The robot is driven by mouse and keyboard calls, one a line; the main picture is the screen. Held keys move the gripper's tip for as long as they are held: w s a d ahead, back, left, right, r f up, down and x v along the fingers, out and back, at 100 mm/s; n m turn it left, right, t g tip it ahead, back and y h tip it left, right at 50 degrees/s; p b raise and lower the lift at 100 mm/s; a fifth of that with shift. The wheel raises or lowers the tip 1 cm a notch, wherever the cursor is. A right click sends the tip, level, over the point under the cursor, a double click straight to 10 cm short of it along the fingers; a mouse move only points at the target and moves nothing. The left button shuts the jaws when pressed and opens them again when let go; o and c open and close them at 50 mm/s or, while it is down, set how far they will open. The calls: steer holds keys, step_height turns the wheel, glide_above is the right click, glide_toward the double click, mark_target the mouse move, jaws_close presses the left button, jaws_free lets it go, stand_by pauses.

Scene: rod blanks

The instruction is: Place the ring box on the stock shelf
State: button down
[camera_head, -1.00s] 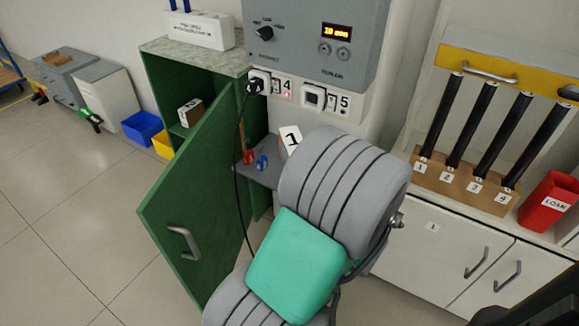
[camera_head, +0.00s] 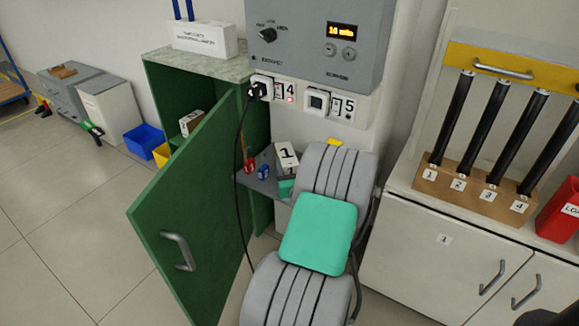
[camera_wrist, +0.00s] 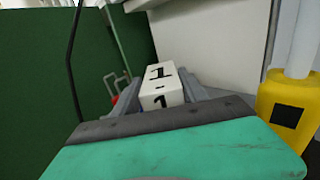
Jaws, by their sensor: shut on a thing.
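A white box marked 1 (camera_head: 286,157) is in my gripper, and it also shows in the wrist view (camera_wrist: 161,85). My gripper (camera_wrist: 160,92) is shut on it, with the grey fingers along its two sides. My arm hides most of the gripper in the head view. The box is tilted, close to a small grey shelf (camera_head: 262,183) under the sockets; I cannot tell whether it touches. A second white box, marked 2 (camera_head: 191,122), sits inside the green cabinet (camera_head: 160,88). No label tells me which box is the ring box or which shelf is the stock shelf.
The green door (camera_head: 190,215) stands wide open at the left. A black cable (camera_head: 238,150) hangs from the socket beside it. Red (camera_head: 249,164) and blue (camera_head: 264,172) small items sit on the grey shelf. A yellow thing (camera_wrist: 285,115) stands close to the gripper's right.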

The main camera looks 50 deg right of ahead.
steer(key=shift+f, duration=0.1)
steer(key=c, duration=0.6)
jaws_free()
